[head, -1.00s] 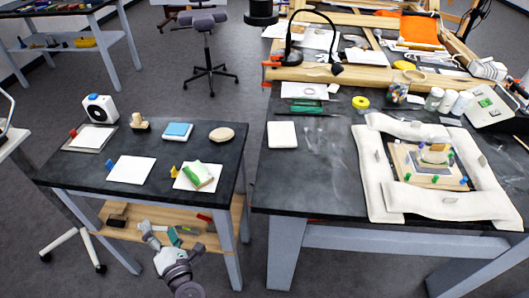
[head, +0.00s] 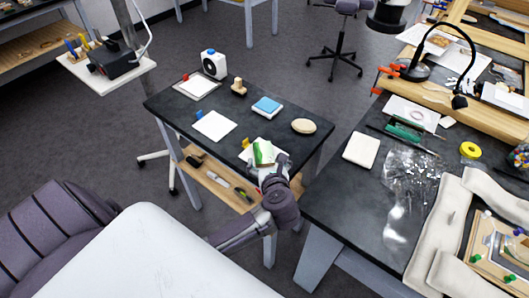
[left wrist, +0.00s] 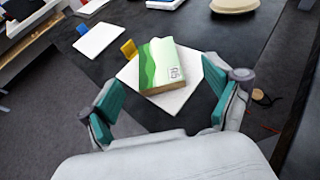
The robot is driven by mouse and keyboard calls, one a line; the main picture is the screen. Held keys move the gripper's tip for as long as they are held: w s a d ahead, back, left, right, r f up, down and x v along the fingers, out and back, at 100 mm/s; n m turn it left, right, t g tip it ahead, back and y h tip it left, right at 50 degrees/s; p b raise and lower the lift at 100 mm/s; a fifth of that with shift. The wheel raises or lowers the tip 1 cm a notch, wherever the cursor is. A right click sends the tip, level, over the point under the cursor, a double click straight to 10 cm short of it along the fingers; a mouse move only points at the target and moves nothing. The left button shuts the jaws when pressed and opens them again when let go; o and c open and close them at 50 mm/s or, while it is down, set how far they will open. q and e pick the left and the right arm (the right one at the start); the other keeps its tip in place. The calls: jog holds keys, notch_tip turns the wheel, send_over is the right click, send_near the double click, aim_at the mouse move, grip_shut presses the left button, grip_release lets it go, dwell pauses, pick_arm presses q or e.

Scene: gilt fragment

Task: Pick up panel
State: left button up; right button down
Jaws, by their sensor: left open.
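The panel (head: 263,152), a small block with a green and white painted top and brown sides, lies on a white pad (head: 248,160) at the near right of the small dark table. In the left wrist view the panel (left wrist: 163,65) is ahead of my left gripper (left wrist: 168,98), whose teal-padded fingers are spread wide, with nothing between them. In the head view my left gripper (head: 270,172) is at the table's near edge and covers part of the pad. My right gripper is not in view.
A yellow marker (left wrist: 129,49) stands at the pad's left corner. A white sheet (head: 214,125), a blue-topped block (head: 266,106) and a round wooden piece (head: 303,126) lie nearby. The larger worktable (head: 355,190) stands to the right, beyond a gap.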

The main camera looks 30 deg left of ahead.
aim_at(263, 152)
pick_arm(q)
jog(key=shift+w+a, duration=0.2)
jog(key=shift+a, duration=0.05)
jog(key=p+x, duration=0.1)
jog(key=x, duration=0.3)
jog(key=shift+s+a+f+p, duration=0.1)
jog(key=shift+a+f+p, duration=0.1)
jog(key=shift+f+p, duration=0.2)
jog(key=shift+a+f, duration=0.1)
jog(key=shift+f, duration=0.05)
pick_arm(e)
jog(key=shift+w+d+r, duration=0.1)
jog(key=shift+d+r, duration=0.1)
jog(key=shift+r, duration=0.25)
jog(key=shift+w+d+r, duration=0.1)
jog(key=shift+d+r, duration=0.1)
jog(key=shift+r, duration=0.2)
pick_arm(q)
jog(key=shift+c, duration=0.8)
jog(key=c, duration=1.2)
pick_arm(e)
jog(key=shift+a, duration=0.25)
